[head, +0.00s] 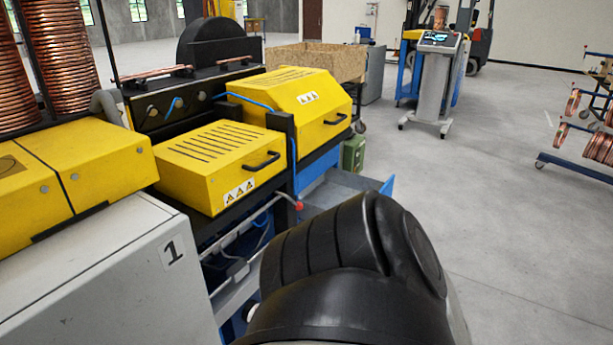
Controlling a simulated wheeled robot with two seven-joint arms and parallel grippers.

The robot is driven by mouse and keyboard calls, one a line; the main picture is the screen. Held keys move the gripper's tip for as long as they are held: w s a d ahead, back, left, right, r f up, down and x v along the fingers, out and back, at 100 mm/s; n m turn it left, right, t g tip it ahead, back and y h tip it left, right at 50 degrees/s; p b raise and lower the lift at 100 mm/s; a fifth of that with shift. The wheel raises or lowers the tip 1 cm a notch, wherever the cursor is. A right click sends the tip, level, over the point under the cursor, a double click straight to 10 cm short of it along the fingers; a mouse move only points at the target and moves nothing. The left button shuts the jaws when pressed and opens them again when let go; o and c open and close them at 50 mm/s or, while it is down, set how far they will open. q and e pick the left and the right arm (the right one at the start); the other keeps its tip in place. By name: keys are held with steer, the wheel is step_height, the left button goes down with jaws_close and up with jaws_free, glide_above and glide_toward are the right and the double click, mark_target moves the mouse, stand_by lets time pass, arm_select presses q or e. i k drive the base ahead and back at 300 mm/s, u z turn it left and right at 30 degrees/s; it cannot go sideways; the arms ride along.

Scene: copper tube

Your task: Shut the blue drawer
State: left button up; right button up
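The blue drawer (388,186) stands pulled out from the blue cabinet under the yellow machine. Its grey inside shows, and the edge of its blue front shows at its right end. My black arm link covers the near part of the drawer, so its handle and most of its front are hidden. Neither of my grippers is in view. I cannot tell whether the arm touches the drawer.
Yellow machine covers (295,100) with black handles stand above the drawer. A white cabinet (110,270) marked 1 is at the lower left. A grey console (435,85) and a coil rack (590,130) stand farther back. The floor right of the drawer is clear.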

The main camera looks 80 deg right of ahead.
mark_target(335, 186)
steer(key=z, duration=3.05)
steer(key=i, duration=1.45)
steer(key=u, duration=0.45)
